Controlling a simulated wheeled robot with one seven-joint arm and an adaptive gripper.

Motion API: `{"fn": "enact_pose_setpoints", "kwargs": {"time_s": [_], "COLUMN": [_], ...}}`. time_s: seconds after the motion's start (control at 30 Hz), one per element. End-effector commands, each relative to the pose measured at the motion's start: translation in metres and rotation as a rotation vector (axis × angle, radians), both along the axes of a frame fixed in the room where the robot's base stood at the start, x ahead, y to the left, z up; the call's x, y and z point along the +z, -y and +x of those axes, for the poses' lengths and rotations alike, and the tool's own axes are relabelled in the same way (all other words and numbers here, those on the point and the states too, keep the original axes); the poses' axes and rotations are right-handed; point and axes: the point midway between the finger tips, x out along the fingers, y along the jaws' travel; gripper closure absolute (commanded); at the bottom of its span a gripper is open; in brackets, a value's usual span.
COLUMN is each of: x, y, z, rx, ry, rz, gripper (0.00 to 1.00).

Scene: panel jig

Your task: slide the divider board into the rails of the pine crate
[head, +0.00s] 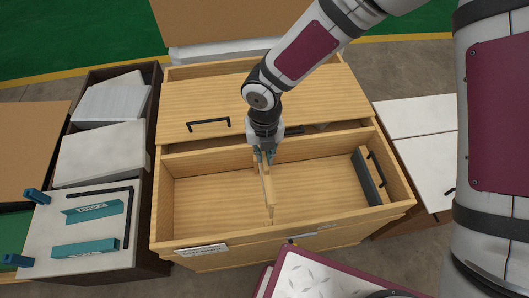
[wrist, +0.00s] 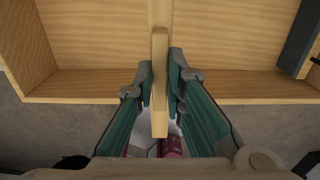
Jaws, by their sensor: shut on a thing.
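The pine crate (head: 163,200) is a wide open-topped wooden box, and its front wall also shows in the wrist view (wrist: 80,87). The divider board (head: 263,185) is a thin light-wood board held upright near the crate's middle, running front to back. In the wrist view the board (wrist: 159,80) is seen nearly edge-on, and its lower picture end overlaps the crate wall. My gripper (head: 264,155) points down over the crate and is shut on the board, one teal finger on each side. The rails are hard to make out, and I cannot tell whether the board's edges are in them.
A dark block (head: 368,175) stands inside the crate at the right. Left is a bench (head: 60,220) with teal angle pieces (head: 92,212) and a black square. A white-topped cabinet (head: 425,150) stands at the right.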

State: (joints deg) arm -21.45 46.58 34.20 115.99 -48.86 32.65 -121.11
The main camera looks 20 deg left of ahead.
Motion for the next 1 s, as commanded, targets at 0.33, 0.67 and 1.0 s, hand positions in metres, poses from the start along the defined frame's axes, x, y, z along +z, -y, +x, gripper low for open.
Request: {"fn": "enact_pose_setpoints", "kwargs": {"time_s": [0.33,0.67,1.0], "x": [-0.029,-0.053,-0.058], "y": [0.000,-0.001,-0.001], "z": [0.003,0.002,0.001], "rx": [0.001,0.000,0.000], "ry": [0.001,0.001,0.001], "rz": [-0.001,0.001,0.001], "gripper": [1.00,1.00,1.00]}}
